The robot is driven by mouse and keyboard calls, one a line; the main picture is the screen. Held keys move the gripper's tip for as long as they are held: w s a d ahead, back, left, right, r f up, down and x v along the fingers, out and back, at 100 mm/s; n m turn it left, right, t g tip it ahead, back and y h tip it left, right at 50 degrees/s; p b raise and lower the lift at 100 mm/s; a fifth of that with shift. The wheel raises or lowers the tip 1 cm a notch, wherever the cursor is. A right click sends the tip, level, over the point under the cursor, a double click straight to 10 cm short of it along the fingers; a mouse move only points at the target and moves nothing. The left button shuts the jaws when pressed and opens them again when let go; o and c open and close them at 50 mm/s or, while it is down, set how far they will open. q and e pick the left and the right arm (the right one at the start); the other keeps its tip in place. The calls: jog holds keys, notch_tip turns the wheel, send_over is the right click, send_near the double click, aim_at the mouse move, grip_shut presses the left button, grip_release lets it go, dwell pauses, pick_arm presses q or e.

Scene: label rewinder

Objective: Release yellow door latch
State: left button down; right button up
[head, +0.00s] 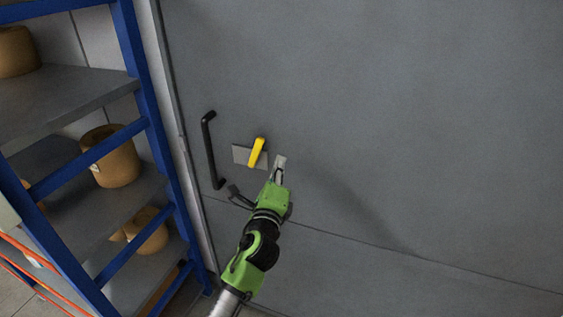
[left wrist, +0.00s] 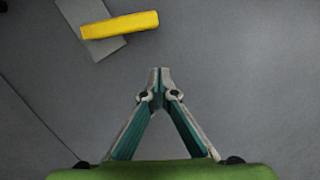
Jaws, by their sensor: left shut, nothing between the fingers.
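The yellow door latch (head: 257,152) is a short yellow handle on a grey plate (head: 241,154), fixed to the large grey door (head: 400,120). In the left wrist view the yellow latch (left wrist: 120,25) lies at the upper left, across its grey plate (left wrist: 104,46). My left gripper (head: 281,160) is shut and empty, just right of the latch and apart from it in the picture. In the left wrist view its fingertips (left wrist: 160,72) meet below and right of the latch, with bare door between. My right gripper is not in view.
A black vertical door handle (head: 211,150) stands left of the latch. A blue shelf rack (head: 140,60) with cardboard-coloured rolls (head: 112,160) fills the left side. The door surface to the right is clear. A seam (head: 400,257) crosses the door below.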

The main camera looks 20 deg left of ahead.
pick_arm(q)
jog(key=a+b+v, duration=0.1)
jog(key=v, duration=0.6)
jog(key=shift+s+b, duration=0.2)
jog(key=shift+b, duration=0.15)
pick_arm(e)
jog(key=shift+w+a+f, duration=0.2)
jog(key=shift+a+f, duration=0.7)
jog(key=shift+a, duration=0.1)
pick_arm(q)
jog(key=shift+d, duration=0.2)
jog(key=shift+f, duration=0.1)
